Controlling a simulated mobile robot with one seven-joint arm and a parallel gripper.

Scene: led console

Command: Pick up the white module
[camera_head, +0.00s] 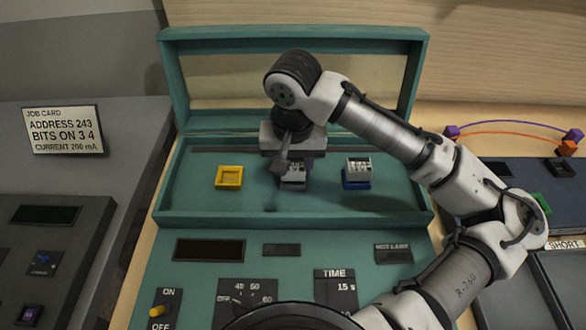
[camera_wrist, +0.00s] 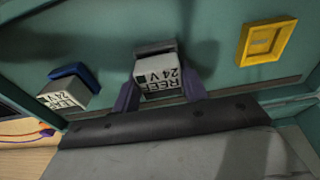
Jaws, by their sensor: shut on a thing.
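A white module (camera_wrist: 158,76) with "REEF 24 V" lettering is between the two purple fingers of my gripper (camera_wrist: 160,92) in the wrist view. The fingers are shut on its sides. A grey base (camera_wrist: 155,48) shows at its far edge; I cannot tell whether the module still touches it. In the head view my gripper (camera_head: 292,165) points down into the teal case, hiding much of this module. A second white module (camera_head: 358,167) with similar lettering sits on a blue base (camera_head: 356,184) to the right; it also shows at the left of the wrist view (camera_wrist: 66,97).
An empty yellow square socket (camera_head: 229,178) lies left of my gripper. The teal case (camera_head: 190,205) has raised walls and an open lid behind. A control panel with a yellow switch (camera_head: 158,311) is in front. A job card (camera_head: 63,130) stands at left.

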